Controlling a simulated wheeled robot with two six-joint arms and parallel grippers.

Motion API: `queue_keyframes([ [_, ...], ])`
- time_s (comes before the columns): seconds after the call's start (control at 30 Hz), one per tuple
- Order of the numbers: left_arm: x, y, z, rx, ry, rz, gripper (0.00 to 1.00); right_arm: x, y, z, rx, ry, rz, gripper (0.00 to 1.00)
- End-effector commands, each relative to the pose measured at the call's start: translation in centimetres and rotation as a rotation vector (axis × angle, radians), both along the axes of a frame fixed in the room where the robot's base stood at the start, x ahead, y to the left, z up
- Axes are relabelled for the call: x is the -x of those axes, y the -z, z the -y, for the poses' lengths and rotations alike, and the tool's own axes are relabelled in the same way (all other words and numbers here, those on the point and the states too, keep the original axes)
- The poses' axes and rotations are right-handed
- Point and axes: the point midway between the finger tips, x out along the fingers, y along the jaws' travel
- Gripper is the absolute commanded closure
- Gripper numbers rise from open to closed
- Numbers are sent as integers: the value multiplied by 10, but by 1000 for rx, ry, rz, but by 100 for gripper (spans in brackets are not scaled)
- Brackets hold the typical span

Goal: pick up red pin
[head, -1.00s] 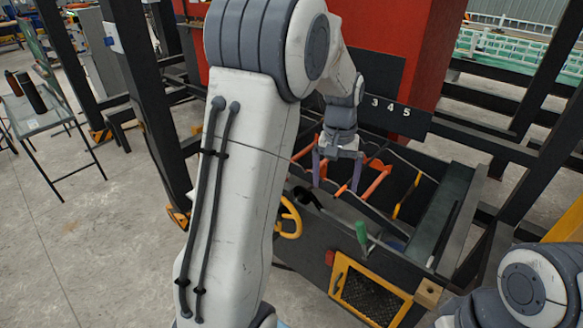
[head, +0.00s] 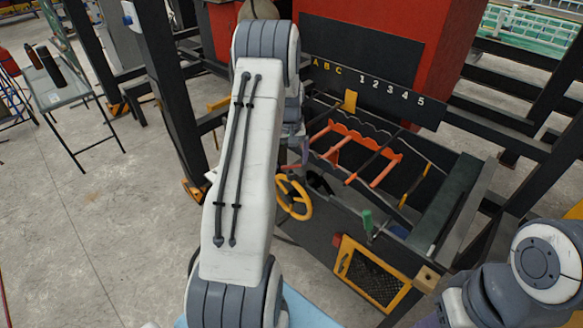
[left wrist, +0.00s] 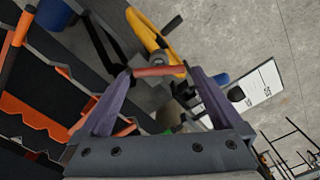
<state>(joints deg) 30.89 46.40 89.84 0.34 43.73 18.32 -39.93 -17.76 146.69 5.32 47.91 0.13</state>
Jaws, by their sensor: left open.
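The red pin (left wrist: 158,71) lies crosswise between the fingertips of my left gripper in the left wrist view. Its two ends come close to the fingertips, and I cannot tell whether they touch. My left gripper (left wrist: 160,80) has purple-grey fingers, spread wide open. In the head view it is mostly hidden behind my own left arm, with one purple finger (head: 305,149) showing beside the dark frame. My right arm shows at the lower right, but its gripper is out of view.
A yellow handwheel (head: 294,198) is close to the left gripper. An orange notched rack (head: 362,140) sits inside the dark frame, below a panel (head: 365,78) marked with letters and numbers. A green handle (head: 367,222) stands at the front. Open floor (head: 90,230) lies to the left.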

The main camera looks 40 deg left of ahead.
Motion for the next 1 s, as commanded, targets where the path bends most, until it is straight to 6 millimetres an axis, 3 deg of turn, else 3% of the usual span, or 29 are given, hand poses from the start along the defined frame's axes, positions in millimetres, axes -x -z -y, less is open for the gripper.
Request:
queue_keyframes([
  [0.03, 0, 4, 2, 2, 1, -5, 0, 0, -11, 0, 0, 0, 0, 56],
  [0.2, -1, 25, 1, 1, 0, -1, 0, 0, -14, 0, 0, 1, 0, 56],
  [0.47, -1, 28, 0, 0, 0, 1, 0, 0, -13, 0, 0, 1, 0, 56],
  [0.7, -1, 27, 0, -1, 0, 2, 90, 0, -13, 0, 0, 1, 0, 56],
  [1.0, -2, 20, 0, -2, 0, 4, 90, 0, -9, 0, 0, 1, 0, 56],
])
